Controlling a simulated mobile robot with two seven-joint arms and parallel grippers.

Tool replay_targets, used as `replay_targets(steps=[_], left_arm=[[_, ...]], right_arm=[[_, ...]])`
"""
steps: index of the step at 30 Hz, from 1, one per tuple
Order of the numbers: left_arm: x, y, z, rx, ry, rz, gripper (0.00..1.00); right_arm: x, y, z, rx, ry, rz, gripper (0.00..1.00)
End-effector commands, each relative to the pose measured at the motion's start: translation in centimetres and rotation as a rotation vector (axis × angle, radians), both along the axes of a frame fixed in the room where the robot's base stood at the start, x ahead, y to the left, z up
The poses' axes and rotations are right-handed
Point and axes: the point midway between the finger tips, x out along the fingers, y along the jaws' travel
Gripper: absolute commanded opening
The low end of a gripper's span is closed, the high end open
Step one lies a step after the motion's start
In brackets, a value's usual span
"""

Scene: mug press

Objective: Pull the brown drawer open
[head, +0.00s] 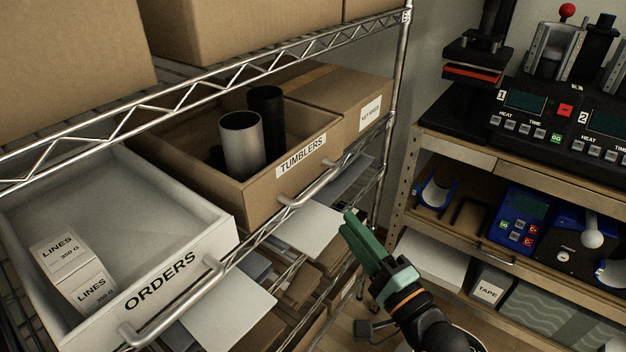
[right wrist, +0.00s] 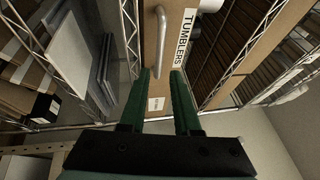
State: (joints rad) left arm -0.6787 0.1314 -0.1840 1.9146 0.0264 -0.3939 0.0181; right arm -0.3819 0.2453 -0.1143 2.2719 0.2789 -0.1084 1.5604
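The brown drawer (head: 245,195), labelled TUMBLERS, sticks out of the wire shelf with its inside showing. A grey tumbler (head: 241,145) and a black tumbler (head: 266,115) stand in it. Its metal bar handle (head: 310,190) is on the front face, and also shows in the right wrist view (right wrist: 159,45). My right gripper (head: 352,220), with green fingers, is to the right of and below the handle, apart from it. In the right wrist view its fingers (right wrist: 160,78) are spread and empty, with the handle beyond the gap. My left gripper is not in view.
The white ORDERS drawer (head: 215,235) stands open at the left, with two boxes labelled LINES inside. A bench with presses and control boxes (head: 555,120) stands at the right.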

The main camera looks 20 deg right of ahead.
Motion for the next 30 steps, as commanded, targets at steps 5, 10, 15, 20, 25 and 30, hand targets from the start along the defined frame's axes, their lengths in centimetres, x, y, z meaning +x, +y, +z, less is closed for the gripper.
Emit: replay_targets(steps=[5, 10, 15, 20, 25, 30], left_arm=[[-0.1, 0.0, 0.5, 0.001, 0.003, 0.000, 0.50], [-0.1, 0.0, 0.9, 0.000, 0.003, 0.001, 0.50], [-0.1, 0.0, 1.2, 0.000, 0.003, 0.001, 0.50], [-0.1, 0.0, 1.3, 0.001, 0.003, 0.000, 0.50], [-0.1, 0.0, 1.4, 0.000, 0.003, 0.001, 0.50], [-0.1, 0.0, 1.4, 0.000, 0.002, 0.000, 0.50]], right_arm=[[2.5, 0.7, 0.7, 0.000, -0.003, -0.001, 0.31], [5.4, 1.4, 1.2, 0.000, -0.002, -0.001, 0.31], [8.1, 2.2, 1.6, -0.002, -0.001, 0.000, 0.31], [9.9, 2.7, 1.8, -0.002, 0.002, -0.001, 0.31], [10.9, 3.0, 1.9, -0.003, 0.002, 0.000, 0.31], [11.0, 3.0, 1.9, -0.003, 0.001, 0.000, 0.31]])
